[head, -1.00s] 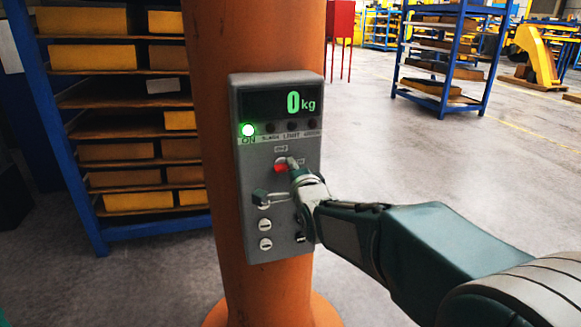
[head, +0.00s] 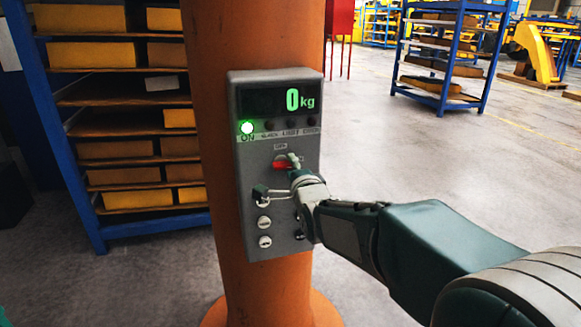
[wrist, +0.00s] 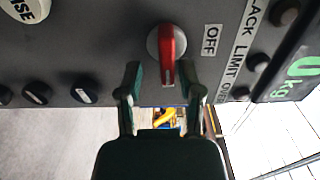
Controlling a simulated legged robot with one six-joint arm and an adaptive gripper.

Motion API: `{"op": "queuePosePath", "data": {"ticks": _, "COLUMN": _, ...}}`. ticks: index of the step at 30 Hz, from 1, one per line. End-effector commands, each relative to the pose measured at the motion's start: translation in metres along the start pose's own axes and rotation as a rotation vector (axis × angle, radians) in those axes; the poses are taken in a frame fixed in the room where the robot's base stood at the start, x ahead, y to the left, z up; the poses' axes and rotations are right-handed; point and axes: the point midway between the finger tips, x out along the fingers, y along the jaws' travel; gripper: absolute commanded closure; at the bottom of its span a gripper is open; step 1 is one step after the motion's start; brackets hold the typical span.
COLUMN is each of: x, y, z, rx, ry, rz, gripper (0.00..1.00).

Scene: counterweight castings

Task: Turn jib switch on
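The jib switch is a red handle (head: 280,165) on a round grey base, set in a grey control panel (head: 247,168). In the wrist view the red handle (wrist: 172,58) points down the picture, with an OFF label to its right. My gripper (head: 276,178) is at the panel face. Its two fingers (wrist: 162,82) are apart, one on each side of the handle's end, with the handle nearer the right finger. I see a gap at the left; contact at the right is unclear. A green lamp (head: 247,128) above ON is lit, and the display (head: 280,101) reads 0 kg.
The panel is fixed to an orange column (head: 213,160). Other knobs (wrist: 84,92) sit on the panel near the fingers. A blue rack (head: 75,170) with yellow castings stands behind on the left. Open floor (head: 420,170) lies to the right.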

Motion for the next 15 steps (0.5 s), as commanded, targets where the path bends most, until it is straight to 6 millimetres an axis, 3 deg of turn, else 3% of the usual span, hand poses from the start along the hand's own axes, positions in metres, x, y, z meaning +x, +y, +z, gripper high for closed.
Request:
{"op": "queuePosePath", "data": {"ticks": 9, "x": -0.002, "y": -0.003, "z": 0.002, "rx": -0.002, "ry": -0.002, "rz": -0.008, "gripper": 0.5}}
{"op": "queuePosePath", "data": {"ticks": 15, "x": -0.028, "y": -0.004, "z": 0.002, "rx": -0.002, "ry": -0.001, "rz": -0.009, "gripper": 0.5}}
